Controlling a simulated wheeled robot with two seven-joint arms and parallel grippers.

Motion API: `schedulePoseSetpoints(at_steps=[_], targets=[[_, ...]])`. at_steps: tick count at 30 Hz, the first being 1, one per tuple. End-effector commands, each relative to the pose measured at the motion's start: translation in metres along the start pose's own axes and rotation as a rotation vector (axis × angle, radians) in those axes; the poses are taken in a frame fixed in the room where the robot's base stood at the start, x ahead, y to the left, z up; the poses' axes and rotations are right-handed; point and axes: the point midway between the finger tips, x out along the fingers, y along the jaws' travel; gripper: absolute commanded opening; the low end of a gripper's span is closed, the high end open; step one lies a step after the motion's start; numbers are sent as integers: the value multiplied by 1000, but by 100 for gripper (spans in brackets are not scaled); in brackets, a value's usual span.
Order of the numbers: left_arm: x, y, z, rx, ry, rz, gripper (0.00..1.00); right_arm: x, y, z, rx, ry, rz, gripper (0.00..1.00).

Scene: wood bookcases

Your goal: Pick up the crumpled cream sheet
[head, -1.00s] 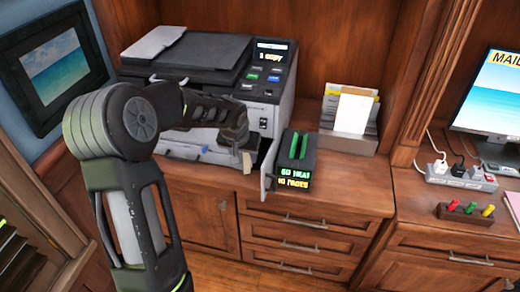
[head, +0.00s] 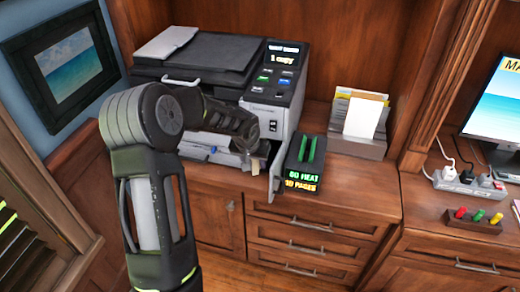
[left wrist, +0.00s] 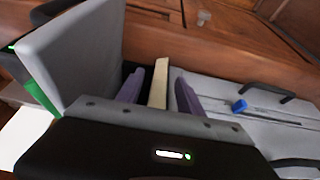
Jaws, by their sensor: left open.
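The crumpled cream sheet (head: 255,166) shows as a small pale piece at the right end of the printer's open front, close to the open side door. In the left wrist view the cream sheet (left wrist: 158,84) stands as a narrow upright strip between my two purple fingers. My left gripper (head: 261,147) is open and reaches down in front of the printer, just above the sheet. In the wrist view my left gripper (left wrist: 158,92) has its fingers on either side of the strip, with dark gaps beside it. The sheet's lower part is hidden. My right gripper is not in view.
The printer (head: 215,55) stands behind my arm. Its grey open door (head: 277,170) is close to the gripper's right. A black box with green bars (head: 304,165) and a paper holder (head: 358,140) stand further right. A blue piece (left wrist: 239,105) lies on the grey tray.

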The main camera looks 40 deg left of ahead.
Motion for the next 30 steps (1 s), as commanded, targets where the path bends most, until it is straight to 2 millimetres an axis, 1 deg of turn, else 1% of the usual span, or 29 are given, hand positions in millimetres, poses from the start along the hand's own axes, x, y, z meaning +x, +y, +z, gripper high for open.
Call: schedulePoseSetpoints(at_steps=[1, 3, 6, 9, 27, 30], targets=[[5, 0, -2, 0, -4, 1, 44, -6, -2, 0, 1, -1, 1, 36], [15, -1, -3, 0, -4, 1, 44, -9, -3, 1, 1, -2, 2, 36], [30, -1, -3, 1, -4, 0, 44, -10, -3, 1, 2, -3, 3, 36], [37, -1, -3, -1, -1, 0, 44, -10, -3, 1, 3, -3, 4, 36], [37, -1, -3, 0, 0, 0, 44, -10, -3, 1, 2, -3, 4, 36], [37, -1, -3, 0, 0, 0, 36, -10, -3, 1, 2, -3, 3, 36]])
